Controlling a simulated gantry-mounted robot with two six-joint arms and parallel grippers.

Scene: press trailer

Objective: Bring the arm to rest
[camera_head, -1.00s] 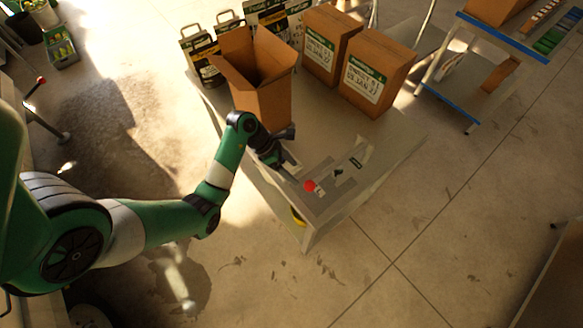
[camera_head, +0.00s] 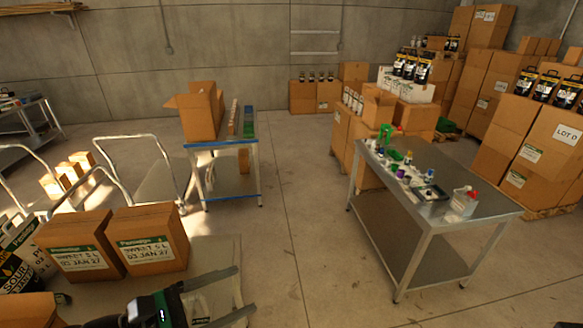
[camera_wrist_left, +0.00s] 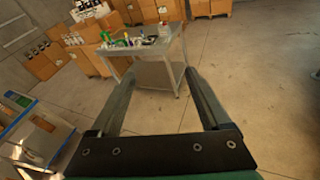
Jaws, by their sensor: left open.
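My left gripper (camera_head: 222,297) shows at the bottom of the head view, in front of the labelled cartons. Its two dark fingers are spread apart with nothing between them. In the left wrist view the same gripper (camera_wrist_left: 162,75) is open and empty, with its fingers framing the floor and a steel table further off. My right gripper is in neither view.
Two labelled cartons (camera_head: 150,238) stand at the lower left. A blue-edged table (camera_head: 222,170) holds an open box (camera_head: 198,115). A steel table (camera_head: 450,210) with bottles and small items stands right. Stacked cartons (camera_head: 505,90) line the back right. Open floor (camera_head: 310,240) lies between the tables.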

